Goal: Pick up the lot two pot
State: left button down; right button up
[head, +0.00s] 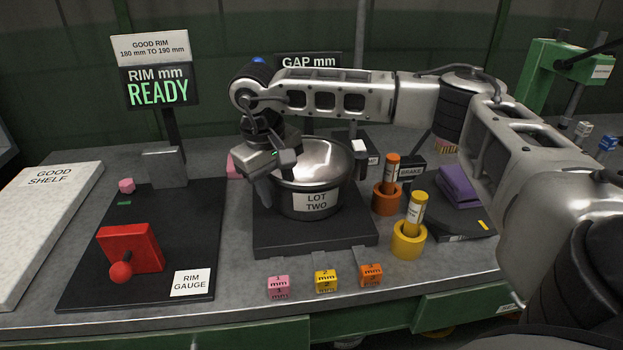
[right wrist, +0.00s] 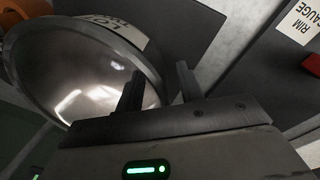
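The lot two pot (head: 335,180) is a shiny metal pot with a "LOT TWO" label, upright on a dark square stand (head: 315,237) in the middle of the bench. My right gripper (head: 275,180) is at the pot's left rim, pointing down, with its fingers apart. In the right wrist view my right gripper (right wrist: 158,85) has one finger over the pot's opening and the other outside its wall. The rim of the pot (right wrist: 85,65) passes between them, and I cannot tell whether either finger touches it. My left gripper is not in view.
A rim gauge (head: 130,249) with a red block is on the left, beside the white good shelf (head: 48,215). Small pink, yellow (head: 326,281) and orange blocks lie in front. Orange and yellow (head: 408,240) holders stand right of the pot. A sign (head: 158,86) reads "READY".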

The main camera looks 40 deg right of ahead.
jog(key=shift+f, duration=0.2)
grip_shut()
jog(key=shift+r, duration=0.1)
dwell(1.2)
